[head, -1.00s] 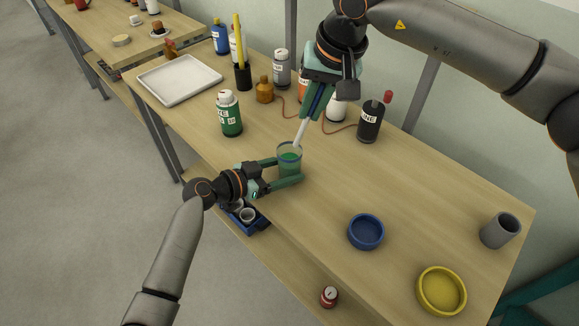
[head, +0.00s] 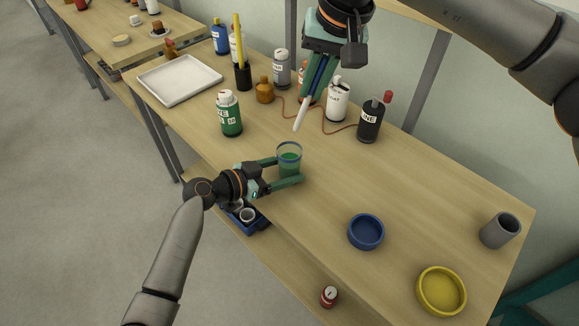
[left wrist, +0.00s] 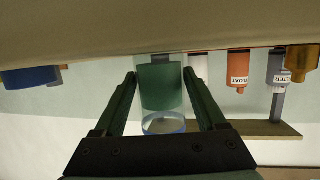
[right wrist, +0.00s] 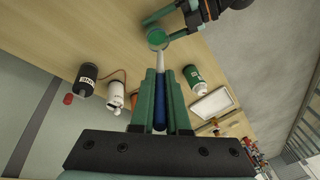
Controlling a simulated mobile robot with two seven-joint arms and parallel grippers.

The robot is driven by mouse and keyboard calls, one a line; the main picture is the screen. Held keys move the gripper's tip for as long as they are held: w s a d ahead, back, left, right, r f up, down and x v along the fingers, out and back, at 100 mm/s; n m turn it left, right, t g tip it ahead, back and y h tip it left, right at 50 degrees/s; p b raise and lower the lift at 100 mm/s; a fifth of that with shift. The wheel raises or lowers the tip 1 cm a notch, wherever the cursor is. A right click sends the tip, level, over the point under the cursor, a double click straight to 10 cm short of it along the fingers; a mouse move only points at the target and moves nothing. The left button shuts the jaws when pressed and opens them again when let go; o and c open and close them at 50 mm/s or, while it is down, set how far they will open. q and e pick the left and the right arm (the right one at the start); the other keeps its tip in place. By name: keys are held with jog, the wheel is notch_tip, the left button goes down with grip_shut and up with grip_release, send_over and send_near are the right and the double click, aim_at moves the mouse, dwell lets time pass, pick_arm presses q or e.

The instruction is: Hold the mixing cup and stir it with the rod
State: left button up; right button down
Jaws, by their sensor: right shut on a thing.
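The mixing cup (head: 289,150) is clear with a blue rim and green contents. It is upright on the bench, and in the left wrist view the cup (left wrist: 160,88) sits between my fingers. My right gripper (head: 309,90) is shut on the blue handle of the stirring rod (head: 301,114). The rod's pale shaft points down, tilted, and its tip is above and behind the cup, clear of it. The rod also shows in the right wrist view (right wrist: 160,80).
A green bottle (head: 230,116) stands left of the cup. A white bottle (head: 338,103), a black bottle (head: 370,121) and a thin brown cord lie behind. A blue bowl (head: 366,232), yellow bowl (head: 441,291) and grey cup (head: 500,231) stand right. The bench between is clear.

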pick_arm(q)
jog(key=o, duration=0.4)
jog(key=shift+c, duration=0.2)
jog(key=shift+a, duration=0.15)
jog(key=v, duration=1.1)
jog(key=shift+s+a+r, duration=0.2)
jog(key=shift+s+a, duration=0.05)
jog(key=shift+s, duration=0.05)
jog(key=shift+a, duration=0.1)
